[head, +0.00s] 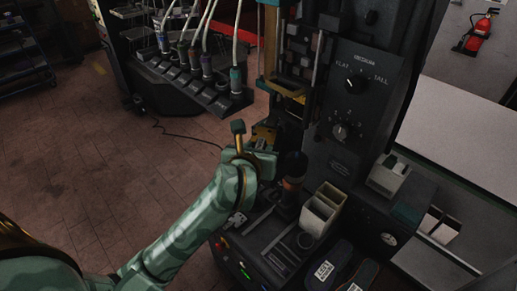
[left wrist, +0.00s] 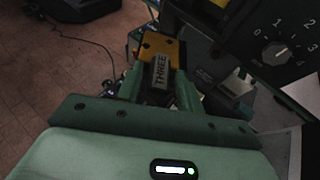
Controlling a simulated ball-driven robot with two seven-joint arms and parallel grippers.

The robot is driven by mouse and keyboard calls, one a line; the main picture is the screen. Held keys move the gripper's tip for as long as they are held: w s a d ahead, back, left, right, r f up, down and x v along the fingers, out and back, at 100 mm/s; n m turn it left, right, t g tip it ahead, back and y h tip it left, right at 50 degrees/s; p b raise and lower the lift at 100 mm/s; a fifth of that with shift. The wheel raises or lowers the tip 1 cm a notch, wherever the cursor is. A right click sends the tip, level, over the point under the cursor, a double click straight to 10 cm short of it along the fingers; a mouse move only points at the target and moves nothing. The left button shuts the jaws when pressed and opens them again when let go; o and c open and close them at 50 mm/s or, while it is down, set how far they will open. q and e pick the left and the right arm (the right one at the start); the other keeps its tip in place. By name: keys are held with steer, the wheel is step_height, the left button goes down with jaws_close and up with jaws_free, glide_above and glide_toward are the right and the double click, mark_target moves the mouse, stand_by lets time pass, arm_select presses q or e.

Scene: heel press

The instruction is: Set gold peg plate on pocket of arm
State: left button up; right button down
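The gold peg plate (left wrist: 162,48) shows at the top of the left wrist view, with dark holes in its face and a dark block marked THREE in front of it. My left gripper (left wrist: 160,88) has its green fingers on either side of that block and appears closed on it. In the head view the gold plate (head: 264,133) is just beyond my left gripper (head: 257,150), at the front of the dark press. The pocket of the arm cannot be made out clearly, as the plate and gripper cover that area. My right gripper is not in view.
The press panel (head: 355,110) with two knobs rises right of the gripper. A dark upright cylinder (head: 293,168) stands close beside it. An open cream bin (head: 322,211) is on the bench. A rack with hoses (head: 197,75) stands behind left. Open floor lies left.

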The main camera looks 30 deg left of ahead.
arm_select(q)
steer(key=shift+o, duration=0.3)
steer(key=shift+d, duration=0.25)
steer(key=shift+w+d+r, duration=0.1)
steer(key=shift+d, duration=0.05)
steer(key=shift+r, duration=0.15)
steer(key=shift+s+r, duration=0.1)
steer(key=shift+s, duration=0.2)
steer(key=p+v, duration=0.5)
steer(key=v, duration=0.6)
steer(key=shift+s, duration=0.3)
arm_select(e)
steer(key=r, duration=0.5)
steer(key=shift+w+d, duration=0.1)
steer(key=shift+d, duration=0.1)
arm_select(q)
steer(key=shift+r, duration=0.1)
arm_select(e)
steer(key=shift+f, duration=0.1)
